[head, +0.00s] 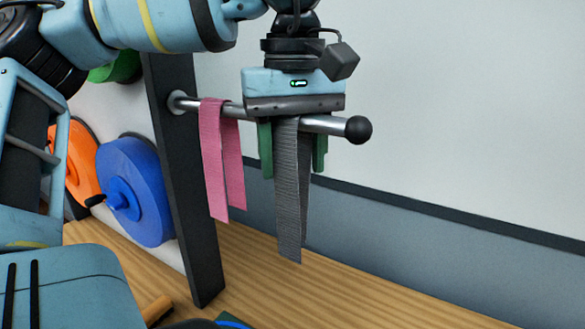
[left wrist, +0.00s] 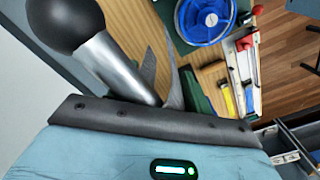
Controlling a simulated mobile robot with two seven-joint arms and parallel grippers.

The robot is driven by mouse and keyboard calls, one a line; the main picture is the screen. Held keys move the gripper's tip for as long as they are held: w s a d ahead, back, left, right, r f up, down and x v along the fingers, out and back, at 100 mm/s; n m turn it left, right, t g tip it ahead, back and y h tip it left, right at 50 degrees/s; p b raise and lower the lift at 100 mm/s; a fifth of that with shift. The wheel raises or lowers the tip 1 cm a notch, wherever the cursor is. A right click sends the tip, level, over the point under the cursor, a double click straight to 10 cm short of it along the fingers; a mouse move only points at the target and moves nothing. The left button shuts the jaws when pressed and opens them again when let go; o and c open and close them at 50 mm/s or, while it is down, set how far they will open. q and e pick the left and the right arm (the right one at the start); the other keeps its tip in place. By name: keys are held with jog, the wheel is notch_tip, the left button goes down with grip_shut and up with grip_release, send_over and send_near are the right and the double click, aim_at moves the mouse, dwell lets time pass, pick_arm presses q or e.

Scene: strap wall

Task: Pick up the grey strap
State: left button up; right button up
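The grey strap (head: 287,205) hangs folded over a metal rod (head: 325,124), with its two tails dangling. In the left wrist view the grey strap (left wrist: 172,88) shows beyond the palm, partly covered by the rod. My left gripper (head: 293,172) points down from above the rod. Its green fingers show on either side of the strap, spread about its width apart, and look open. The strap's fold is hidden under the palm. I cannot tell whether the fingers touch the strap. My right gripper is not in view.
A pink strap (head: 214,160) hangs on the rod just left of the gripper. The rod ends in a black ball (head: 358,130) and is fixed to a dark post (head: 185,190). Blue (head: 140,190) and orange (head: 72,160) discs are left of the post. Space right of the ball is clear.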

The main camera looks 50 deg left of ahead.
pick_arm(q)
jog(key=shift+f, duration=0.1)
jog(key=shift+c, duration=1.2)
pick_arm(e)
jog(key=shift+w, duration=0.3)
